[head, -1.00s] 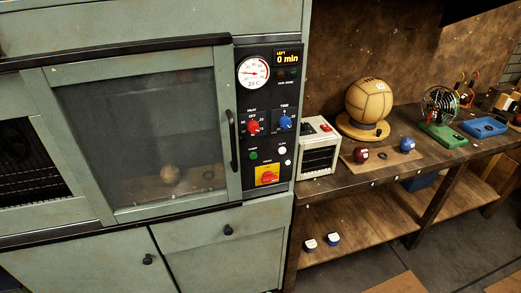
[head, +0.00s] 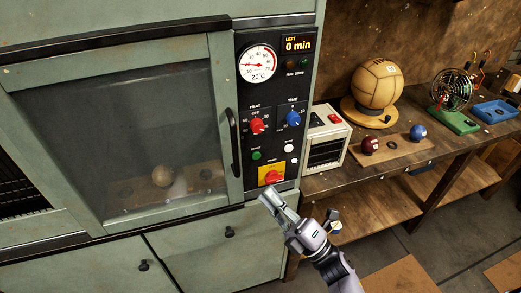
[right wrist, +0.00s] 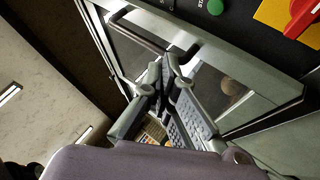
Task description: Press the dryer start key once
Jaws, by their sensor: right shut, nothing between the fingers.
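The dryer (head: 110,60) is a grey-green cabinet with a closed glass door and a black control panel (head: 243,100). The green start key (head: 256,155) sits on the panel below the red heat knob (head: 257,125). It also shows at the top edge of the right wrist view (right wrist: 215,6). The display (head: 298,44) reads 0 min. My right gripper (head: 266,192) is shut and empty, in front of the panel's lower edge, below the start key and apart from it. My left gripper is not in view.
The red switch on a yellow plate (head: 271,176) is just above my right fingertips. A white key (head: 289,148) and the blue time knob (head: 293,119) are close by. The door handle (head: 234,143) stands out left of the panel. A workbench (head: 350,178) with balls is at the right.

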